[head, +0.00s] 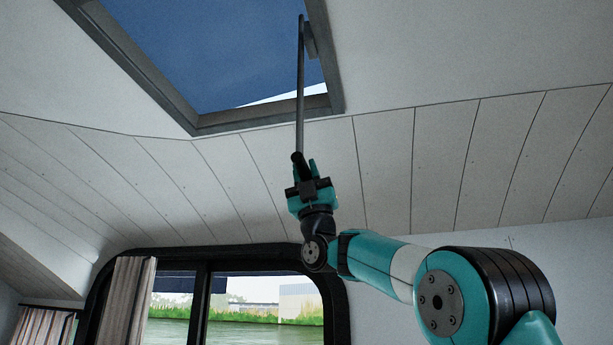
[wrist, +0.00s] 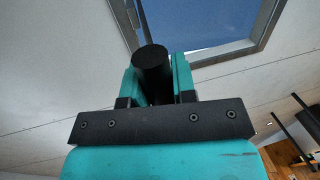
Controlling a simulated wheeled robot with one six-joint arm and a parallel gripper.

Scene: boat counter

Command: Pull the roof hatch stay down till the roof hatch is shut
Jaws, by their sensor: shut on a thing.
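The roof hatch (head: 215,50) is a dark-framed opening in the sloped ceiling with a blue panel. A thin strip of bright sky shows along its lower right edge. The roof hatch stay (head: 300,90) is a thin dark rod hanging from a bracket at the hatch's right side. My gripper (head: 304,172) is shut on the thick black lower end of the stay, below the hatch frame. In the wrist view the stay's black end (wrist: 152,62) sits between the two teal fingers, and the hatch frame (wrist: 225,52) shows behind it.
White plank ceiling (head: 430,150) surrounds the hatch. Below is a black-framed window (head: 340,300) with a striped curtain (head: 130,300) at its left, and water and grass outside. The air around my gripper looks clear.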

